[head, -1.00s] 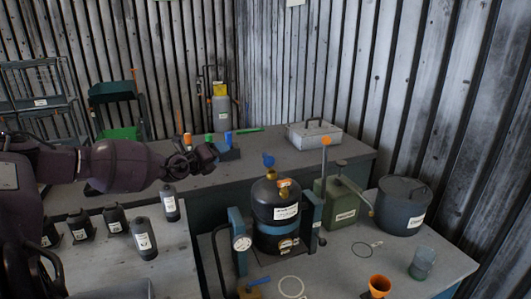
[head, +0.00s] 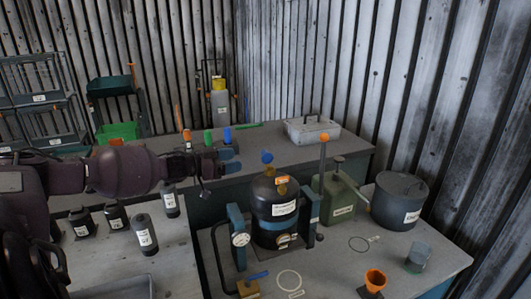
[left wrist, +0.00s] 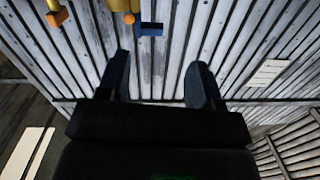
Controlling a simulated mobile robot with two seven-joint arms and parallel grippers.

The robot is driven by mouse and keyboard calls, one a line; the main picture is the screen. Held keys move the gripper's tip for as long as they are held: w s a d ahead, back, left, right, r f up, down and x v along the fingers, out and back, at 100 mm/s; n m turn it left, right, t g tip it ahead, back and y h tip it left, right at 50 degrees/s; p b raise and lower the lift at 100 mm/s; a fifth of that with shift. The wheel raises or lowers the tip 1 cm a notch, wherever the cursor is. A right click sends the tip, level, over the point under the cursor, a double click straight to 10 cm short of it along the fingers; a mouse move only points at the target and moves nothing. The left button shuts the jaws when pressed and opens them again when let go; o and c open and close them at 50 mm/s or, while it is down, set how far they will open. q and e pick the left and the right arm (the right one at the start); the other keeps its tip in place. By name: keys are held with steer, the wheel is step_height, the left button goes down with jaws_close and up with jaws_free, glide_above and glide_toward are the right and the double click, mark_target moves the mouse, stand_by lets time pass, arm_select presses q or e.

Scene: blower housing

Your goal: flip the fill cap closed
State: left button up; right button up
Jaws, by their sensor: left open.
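A dark, rounded tank (head: 272,215) stands upright on the near right bench, held between blue side posts. On its top is a small orange piece that looks like the fill cap (head: 282,180); I cannot tell its hinge angle. A blue knob (head: 267,157) rises just behind it. My left gripper (head: 230,160) is left of the tank top, apart from it, pointing right. In the left wrist view its two fingers (left wrist: 160,82) are spread with nothing between them. My right gripper is not in view.
A green can (head: 339,200) with a pump lever and a grey lidded pot (head: 400,203) stand right of the tank. An orange funnel (head: 375,281) is at the front. Several dark bottles (head: 145,234) stand on the left bench. A grey metal box (head: 313,131) is behind.

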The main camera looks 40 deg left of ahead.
mark_target(262, 152)
arm_select(q)
steer(key=shift+n+h, duration=0.4)
steer(key=shift+d+r+b+x, duration=0.1)
steer(key=shift+r+b+x, duration=0.2)
steer(key=shift+x, duration=1.5)
steer(key=shift+d+r+b+x, duration=0.1)
steer(key=shift+b+x, duration=0.3)
steer(key=shift+x, duration=1.4)
steer(key=shift+d+r+b+x, duration=0.1)
steer(key=shift+r+b+x, duration=0.2)
steer(key=shift+x, duration=1.5)
steer(key=shift+s+f, duration=0.1)
steer(key=shift+s, duration=0.05)
steer(key=shift+c, duration=0.2)
steer(key=c, duration=0.7)
